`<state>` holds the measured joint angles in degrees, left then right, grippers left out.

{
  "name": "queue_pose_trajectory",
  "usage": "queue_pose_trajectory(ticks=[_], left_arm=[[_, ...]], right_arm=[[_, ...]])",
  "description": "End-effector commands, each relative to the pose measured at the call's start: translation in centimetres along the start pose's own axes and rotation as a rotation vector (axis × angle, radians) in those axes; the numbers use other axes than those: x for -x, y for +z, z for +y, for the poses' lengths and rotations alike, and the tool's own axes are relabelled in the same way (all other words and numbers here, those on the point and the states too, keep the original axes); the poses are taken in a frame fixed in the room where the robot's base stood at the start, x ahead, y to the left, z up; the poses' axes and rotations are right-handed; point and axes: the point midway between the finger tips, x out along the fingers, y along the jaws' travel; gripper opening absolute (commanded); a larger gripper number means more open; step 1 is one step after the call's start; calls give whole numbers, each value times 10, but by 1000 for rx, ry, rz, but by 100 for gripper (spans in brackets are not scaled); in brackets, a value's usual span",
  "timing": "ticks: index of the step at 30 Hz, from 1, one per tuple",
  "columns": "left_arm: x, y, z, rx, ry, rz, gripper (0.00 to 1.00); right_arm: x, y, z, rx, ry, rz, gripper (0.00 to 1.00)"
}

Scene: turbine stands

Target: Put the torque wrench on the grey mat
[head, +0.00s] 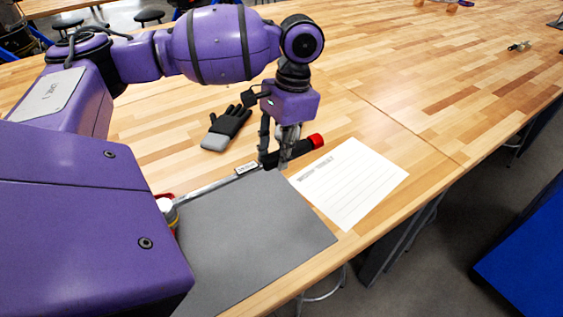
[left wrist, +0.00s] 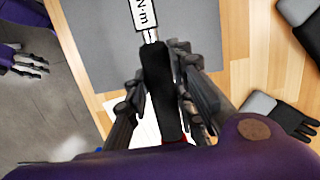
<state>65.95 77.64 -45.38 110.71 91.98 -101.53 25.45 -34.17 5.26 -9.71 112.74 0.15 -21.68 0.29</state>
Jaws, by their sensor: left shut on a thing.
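The torque wrench has a black handle (left wrist: 163,90) with a red end (head: 317,140), a white label marked N·m and a silver shaft (head: 205,186). My left gripper (head: 276,162) is shut on the black handle, one finger on each side; it also shows in the left wrist view (left wrist: 164,85). The wrench lies along the far edge of the grey mat (head: 245,240), its red end reaching past the mat. I cannot tell whether it touches the mat. My arm hides its far end. My right gripper (left wrist: 25,62) shows partly at the left of the left wrist view.
A white printed sheet (head: 352,185) lies right of the mat. A black and grey glove (head: 226,128) lies behind the wrench. A white-capped item (head: 167,208) is partly hidden by my arm. The wooden table (head: 420,80) is mostly clear to the right; its front edge runs past mat and sheet.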

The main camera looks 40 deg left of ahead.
Motion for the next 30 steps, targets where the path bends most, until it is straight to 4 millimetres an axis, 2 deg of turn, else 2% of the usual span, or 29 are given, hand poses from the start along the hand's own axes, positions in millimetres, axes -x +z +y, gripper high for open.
queue_pose_trajectory(ticks=[4, 9, 17, 24, 30], left_arm=[[-24, -20, -19, 2, 2, -4, 0], [-40, -34, -33, 1, 0, 0, 0], [-50, -43, -41, 0, 0, 0, 0], [-80, -50, -43, 0, 0, 1, 0], [-81, -51, -44, 0, -2, 3, 0]], right_arm=[[-3, 1, 3, 3, 5, 5, 48], [-6, 0, 3, 2, 6, 10, 48], [-8, 1, -2, -14, 6, 10, 48], [-9, 4, -2, -13, 5, 7, 48], [-9, 2, -1, -8, 5, 9, 48]])
